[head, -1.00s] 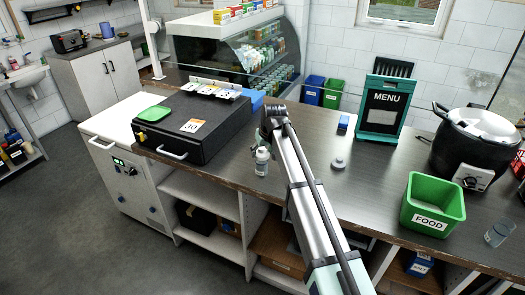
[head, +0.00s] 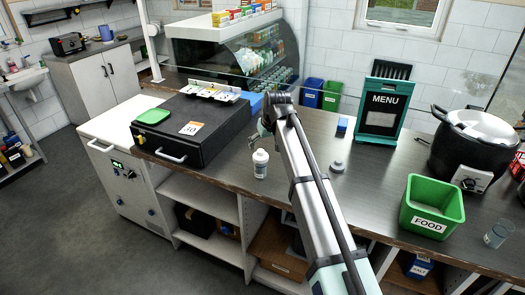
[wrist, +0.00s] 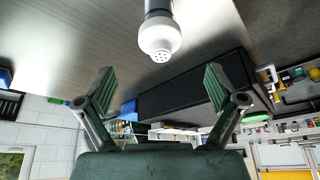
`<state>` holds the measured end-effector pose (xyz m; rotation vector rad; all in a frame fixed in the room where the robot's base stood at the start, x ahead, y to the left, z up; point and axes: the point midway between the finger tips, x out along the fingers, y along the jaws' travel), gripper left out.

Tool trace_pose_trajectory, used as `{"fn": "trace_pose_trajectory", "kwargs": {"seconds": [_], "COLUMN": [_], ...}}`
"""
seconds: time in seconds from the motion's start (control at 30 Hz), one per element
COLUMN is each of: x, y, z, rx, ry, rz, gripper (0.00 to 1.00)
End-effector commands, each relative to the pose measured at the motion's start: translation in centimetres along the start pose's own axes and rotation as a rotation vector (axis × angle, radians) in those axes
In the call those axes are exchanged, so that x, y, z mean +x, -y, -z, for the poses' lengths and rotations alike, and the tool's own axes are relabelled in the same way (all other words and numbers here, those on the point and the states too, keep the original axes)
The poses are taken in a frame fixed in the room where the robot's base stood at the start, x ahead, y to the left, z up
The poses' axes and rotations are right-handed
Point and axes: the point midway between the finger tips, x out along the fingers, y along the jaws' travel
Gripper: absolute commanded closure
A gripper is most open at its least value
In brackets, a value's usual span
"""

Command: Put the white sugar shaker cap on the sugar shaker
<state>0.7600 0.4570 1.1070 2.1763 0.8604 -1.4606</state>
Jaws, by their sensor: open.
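The sugar shaker (head: 260,172) stands upright on the counter near its front edge, right of the black cash drawer. The white sugar shaker cap (head: 260,156) sits on top of it. In the wrist view, where the scene appears upside down, the cap (wrist: 160,38) shows its rounded end with small holes, and the shaker body (wrist: 157,6) is cut off by the frame edge. The cap looks in line with the body; how firmly it is seated I cannot tell. My gripper (wrist: 158,88) is open and empty, its fingers apart and clear of the cap. In the head view my gripper (head: 261,133) is just above and behind the shaker.
The black cash drawer (head: 195,135) is to the left. A small grey bell-like object (head: 338,166) lies right of my arm. A menu stand (head: 383,105), green food bin (head: 432,205) and black pot (head: 465,150) are farther right. A clear screen stands along the counter.

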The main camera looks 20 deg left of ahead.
Motion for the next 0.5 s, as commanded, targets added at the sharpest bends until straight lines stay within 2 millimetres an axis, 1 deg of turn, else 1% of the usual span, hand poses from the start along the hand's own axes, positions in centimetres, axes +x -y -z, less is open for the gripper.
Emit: {"fn": "trace_pose_trajectory", "kwargs": {"seconds": [0.03,0.1,0.2,0.33,0.5], "x": [-1.1,-2.2,-3.5,-4.5,-4.9], "y": [0.0,0.0,0.0,0.0,0.0], "z": [-0.1,0.0,0.0,0.0,0.0], "rx": [0.000,0.000,0.000,0.000,0.000], "ry": [-0.001,-0.002,0.000,0.000,0.001], "rz": [0.000,0.000,0.000,0.000,0.000], "gripper": [0.06,0.06,0.06,0.06,0.06]}}
